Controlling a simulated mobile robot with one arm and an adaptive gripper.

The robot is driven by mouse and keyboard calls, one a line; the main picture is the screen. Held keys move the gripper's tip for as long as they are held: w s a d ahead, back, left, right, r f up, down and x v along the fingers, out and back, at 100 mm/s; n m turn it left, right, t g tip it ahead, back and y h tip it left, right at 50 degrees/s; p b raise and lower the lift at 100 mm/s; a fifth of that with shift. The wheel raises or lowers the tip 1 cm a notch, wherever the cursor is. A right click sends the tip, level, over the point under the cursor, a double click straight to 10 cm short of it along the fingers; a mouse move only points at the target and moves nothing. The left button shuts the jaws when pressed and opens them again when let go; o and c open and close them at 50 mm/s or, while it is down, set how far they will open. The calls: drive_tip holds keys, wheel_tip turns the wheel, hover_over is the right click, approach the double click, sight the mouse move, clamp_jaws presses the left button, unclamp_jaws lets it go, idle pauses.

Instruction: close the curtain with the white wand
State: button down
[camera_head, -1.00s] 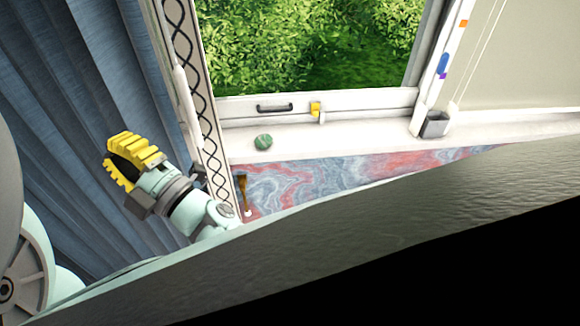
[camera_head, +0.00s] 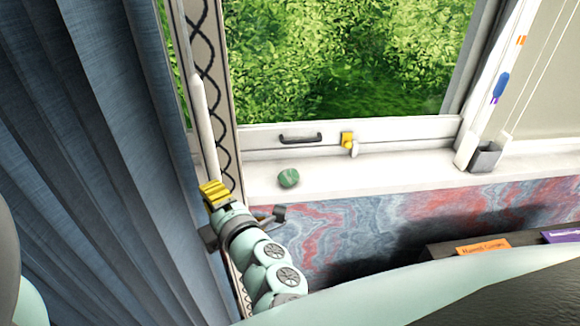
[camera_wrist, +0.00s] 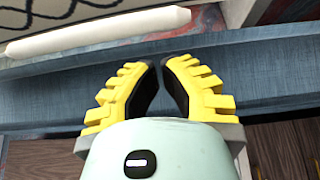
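The white wand (camera_head: 203,115) hangs upright at the curtain's right edge, in front of the window frame. In the wrist view the wand (camera_wrist: 95,32) lies across the upper left, beyond the fingers and apart from them. The blue-grey curtain (camera_head: 85,130) hangs in folds at the left, and its cloth (camera_wrist: 262,68) crosses the wrist view behind the fingertips. My gripper (camera_head: 213,190) is just below the wand's lower end in the head view. In the wrist view its yellow fingers (camera_wrist: 160,68) are apart with a narrow gap between the tips and hold nothing.
A patterned strip (camera_head: 213,75) stands just behind the wand. Books (camera_head: 483,246) lie at the lower right.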

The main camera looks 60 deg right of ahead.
drive_tip(key=p+x, duration=0.1)
drive_tip(key=x, duration=0.5)
idle(0.4)
